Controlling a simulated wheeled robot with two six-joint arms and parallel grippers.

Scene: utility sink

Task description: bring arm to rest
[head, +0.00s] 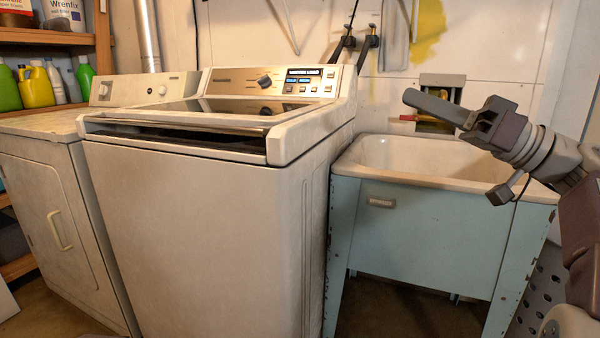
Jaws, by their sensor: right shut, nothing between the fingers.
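My right arm comes in from the right edge. Its gripper (436,107) is shut and empty, held in the air above the utility sink (447,183) and pointing left. The gripper appears clear of the sink's rim. The sink has a cream basin on a pale blue cabinet front with legs. The gripper and wrist hide part of the back wall and the basin's right side. My left gripper is not in the view.
A top-loading washer (200,230) stands left of the sink, with a dryer (60,220) beyond it. A wooden shelf (45,38) with several bottles is at the far left. A tap (409,118) is on the wall behind the sink. A perforated panel (538,295) stands at the lower right.

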